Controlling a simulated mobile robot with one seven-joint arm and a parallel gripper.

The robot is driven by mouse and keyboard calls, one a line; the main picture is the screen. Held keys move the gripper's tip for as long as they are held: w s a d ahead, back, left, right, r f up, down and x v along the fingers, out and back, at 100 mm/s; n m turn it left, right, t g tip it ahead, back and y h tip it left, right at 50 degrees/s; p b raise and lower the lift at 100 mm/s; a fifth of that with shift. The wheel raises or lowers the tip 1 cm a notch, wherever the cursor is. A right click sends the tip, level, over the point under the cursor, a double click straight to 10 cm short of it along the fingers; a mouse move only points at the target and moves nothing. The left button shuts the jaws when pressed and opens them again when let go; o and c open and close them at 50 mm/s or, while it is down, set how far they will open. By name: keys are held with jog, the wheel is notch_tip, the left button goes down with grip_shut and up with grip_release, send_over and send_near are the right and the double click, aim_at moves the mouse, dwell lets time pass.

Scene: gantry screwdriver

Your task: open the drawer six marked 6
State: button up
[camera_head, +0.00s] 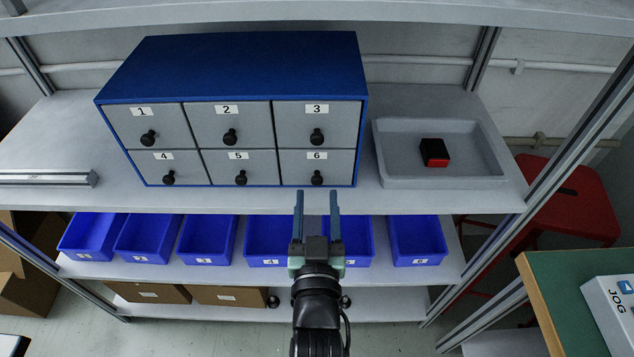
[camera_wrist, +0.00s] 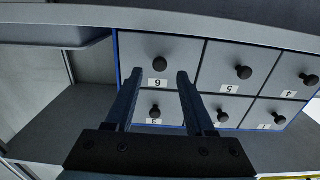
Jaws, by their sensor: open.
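The blue cabinet (camera_head: 230,70) stands on the shelf with numbered grey drawers, all shut. Drawer six (camera_head: 293,165) is at the bottom right, with its label and round black knob (camera_head: 317,178). My gripper (camera_head: 316,194) is open and empty, just below and in front of that knob in the head view. The wrist view is upside down. There drawer six (camera_wrist: 135,50) sits at the top left, and its knob (camera_wrist: 158,63) shows in the gap between the fingertips of my gripper (camera_wrist: 158,74). I cannot tell how far the fingertips are from the knob.
A grey tray (camera_head: 395,177) with a black and red block (camera_head: 434,153) stands right of the cabinet. Several blue bins (camera_head: 208,240) line the shelf below. A metal upright (camera_head: 545,180) bounds the right side. A green table (camera_head: 570,270) is at lower right.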

aim_at(317, 182)
jog(key=shift+w, duration=2.1)
grip_shut()
